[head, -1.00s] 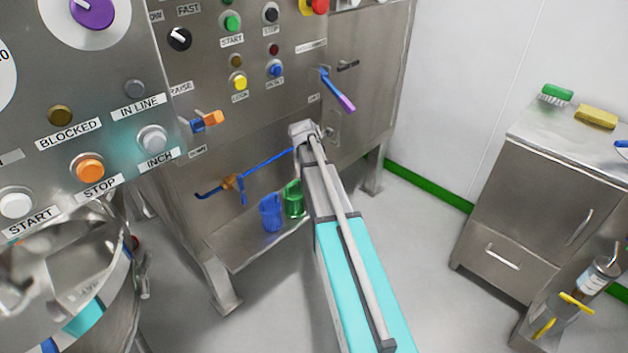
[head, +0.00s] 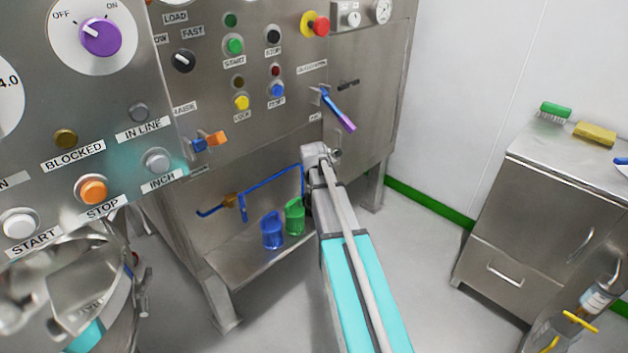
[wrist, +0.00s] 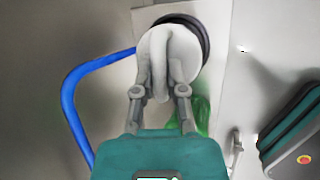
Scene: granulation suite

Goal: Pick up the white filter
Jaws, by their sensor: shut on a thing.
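The white filter (wrist: 184,52) is a rounded white piece with a raised ridge, seen at the top middle of the wrist view. My gripper (wrist: 160,92) has its two fingers shut on the ridge, one on each side. A dark round ring shows behind the filter's upper right edge; whether the filter touches it I cannot tell. In the head view my arm reaches to the lower front of the steel machine, and the filter and fingers are hidden behind it.
A blue pipe (wrist: 68,96) curves close on the left of my gripper. A green cup (head: 295,217) and a blue cup (head: 272,231) are by the machine's lower ledge, left of my arm. A steel cabinet (head: 540,215) stands right, with clear floor between.

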